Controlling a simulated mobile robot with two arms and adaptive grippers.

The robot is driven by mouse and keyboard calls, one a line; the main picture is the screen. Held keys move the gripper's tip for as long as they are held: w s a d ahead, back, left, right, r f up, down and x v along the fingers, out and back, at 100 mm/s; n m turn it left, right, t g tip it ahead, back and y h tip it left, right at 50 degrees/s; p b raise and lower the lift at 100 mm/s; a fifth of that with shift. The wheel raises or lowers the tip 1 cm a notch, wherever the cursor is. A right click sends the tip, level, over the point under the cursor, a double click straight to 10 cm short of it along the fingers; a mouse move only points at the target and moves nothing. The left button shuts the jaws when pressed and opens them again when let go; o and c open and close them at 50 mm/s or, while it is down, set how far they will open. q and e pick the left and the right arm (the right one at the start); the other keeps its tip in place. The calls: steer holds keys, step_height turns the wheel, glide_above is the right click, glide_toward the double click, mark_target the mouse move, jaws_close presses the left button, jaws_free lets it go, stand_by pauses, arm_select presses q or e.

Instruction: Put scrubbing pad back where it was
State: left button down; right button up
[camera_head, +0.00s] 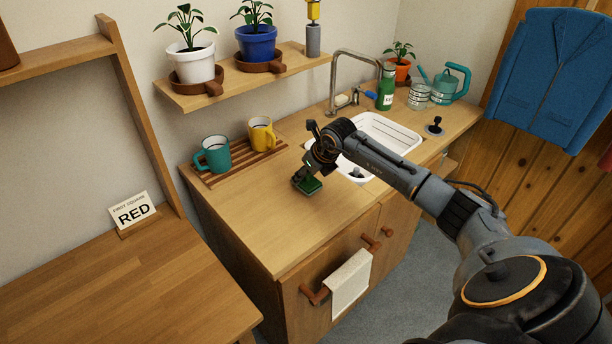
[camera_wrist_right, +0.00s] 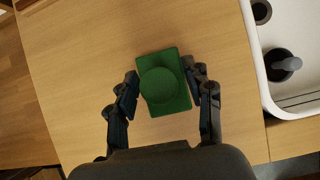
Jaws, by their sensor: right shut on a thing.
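The scrubbing pad (camera_wrist_right: 178,108) is a green rectangular block with a round raised part on top. In the right wrist view it sits between the two fingers of my right gripper (camera_wrist_right: 165,88), which is shut on it. In the head view my right gripper (camera_head: 308,180) is over the wooden counter to the left of the sink, and the green pad (camera_head: 312,186) shows at its tip. I cannot tell whether the pad touches the counter. My left gripper is not in view.
The white sink (camera_head: 388,128) lies right of my right gripper; it also shows in the wrist view (camera_wrist_right: 296,98). A teal mug (camera_head: 214,153) and a yellow mug (camera_head: 262,134) stand on a slatted rack behind. The counter (camera_head: 262,215) in front is clear. A green bottle (camera_head: 386,88) stands behind the sink.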

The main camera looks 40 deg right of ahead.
steer(key=shift+f, duration=0.8)
steer(key=o, duration=1.1)
